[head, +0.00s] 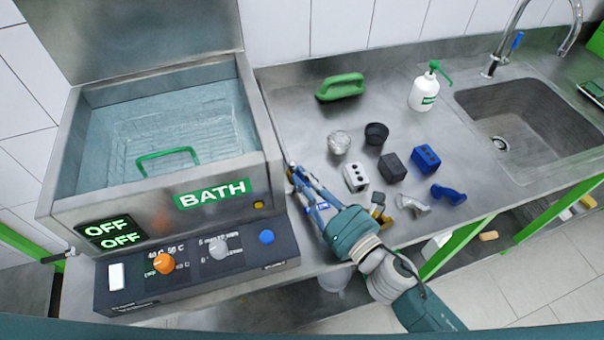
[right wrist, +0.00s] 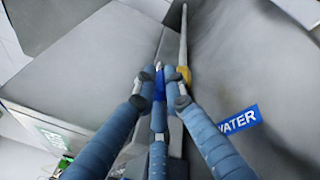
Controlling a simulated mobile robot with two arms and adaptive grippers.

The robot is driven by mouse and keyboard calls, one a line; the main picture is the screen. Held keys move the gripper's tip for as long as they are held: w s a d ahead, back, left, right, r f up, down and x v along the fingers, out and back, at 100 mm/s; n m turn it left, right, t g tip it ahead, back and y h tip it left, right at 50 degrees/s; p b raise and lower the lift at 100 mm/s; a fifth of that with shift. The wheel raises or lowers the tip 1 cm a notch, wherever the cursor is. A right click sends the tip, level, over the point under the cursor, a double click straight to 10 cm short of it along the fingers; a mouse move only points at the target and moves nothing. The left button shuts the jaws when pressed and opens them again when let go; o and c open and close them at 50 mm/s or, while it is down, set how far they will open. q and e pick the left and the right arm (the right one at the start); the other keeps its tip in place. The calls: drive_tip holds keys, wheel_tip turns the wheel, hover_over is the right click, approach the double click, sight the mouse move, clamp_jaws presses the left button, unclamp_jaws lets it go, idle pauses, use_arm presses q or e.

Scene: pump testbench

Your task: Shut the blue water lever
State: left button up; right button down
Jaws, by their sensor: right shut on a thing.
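The blue water lever (right wrist: 159,85) shows in the right wrist view as a small blue piece between my fingers. Beside it is a yellow valve body (right wrist: 184,76) on a thin metal pipe (right wrist: 183,38). A blue label (right wrist: 238,120) reading "WATER" is on the steel surface to the right. My right gripper (right wrist: 162,79) is shut on the blue lever. In the head view my right gripper (head: 297,174) reaches down at the right side of the bath, and the lever is hidden there. My left gripper is not in view.
The steel bath (head: 160,195) holds water and a wire basket with a green handle. Its control panel (head: 198,263) is in front, below displays reading "OFF". Several small blocks and cups (head: 393,168) lie on the counter right of my gripper. A sink (head: 525,120) is at the right.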

drive_tip(key=shift+w+d+n+g+y, duration=0.15)
drive_tip(key=shift+d+n+g+y, duration=0.05)
drive_tip(key=shift+n+g+y, duration=0.4)
drive_tip(key=shift+w+d+n+g+y, duration=0.15)
drive_tip(key=shift+n+g+y, duration=0.35)
drive_tip(key=shift+g+y, duration=0.15)
drive_tip(key=c, duration=1.8)
unclamp_jaws()
drive_tip(key=v, duration=1.1)
drive_tip(key=shift+s+f, duration=0.1)
drive_tip(key=shift+s+d, duration=0.3)
drive_tip(key=shift+c, duration=0.6)
